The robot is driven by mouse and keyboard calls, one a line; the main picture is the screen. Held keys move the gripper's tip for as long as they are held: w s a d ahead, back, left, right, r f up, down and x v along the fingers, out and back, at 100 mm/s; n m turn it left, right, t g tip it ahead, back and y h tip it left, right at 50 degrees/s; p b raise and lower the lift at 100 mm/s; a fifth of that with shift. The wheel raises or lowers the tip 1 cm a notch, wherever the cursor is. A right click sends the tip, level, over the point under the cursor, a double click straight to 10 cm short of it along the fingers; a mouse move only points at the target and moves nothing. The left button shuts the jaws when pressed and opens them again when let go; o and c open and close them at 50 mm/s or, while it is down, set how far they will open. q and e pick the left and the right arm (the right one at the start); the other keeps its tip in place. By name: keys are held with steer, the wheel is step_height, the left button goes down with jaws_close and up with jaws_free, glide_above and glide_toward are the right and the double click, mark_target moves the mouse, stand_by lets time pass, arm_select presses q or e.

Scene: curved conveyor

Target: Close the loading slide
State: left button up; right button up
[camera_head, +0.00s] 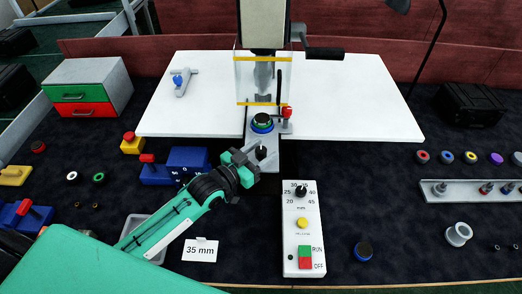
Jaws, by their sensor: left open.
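The loading slide (258,142) is a grey plate that sticks out toward me from under the press (265,75). A blue, green and black round piece (262,123) sits on it. A small black knob (261,153) stands near the slide's front end. My left gripper (252,164) is open at the front end of the slide, close beside the knob. I cannot tell whether a finger touches it. My right gripper is not in view.
A white control box (304,235) with a dial and buttons stands right of the slide. The white table (360,110) around the press is mostly clear.

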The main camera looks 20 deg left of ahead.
mark_target(261, 135)
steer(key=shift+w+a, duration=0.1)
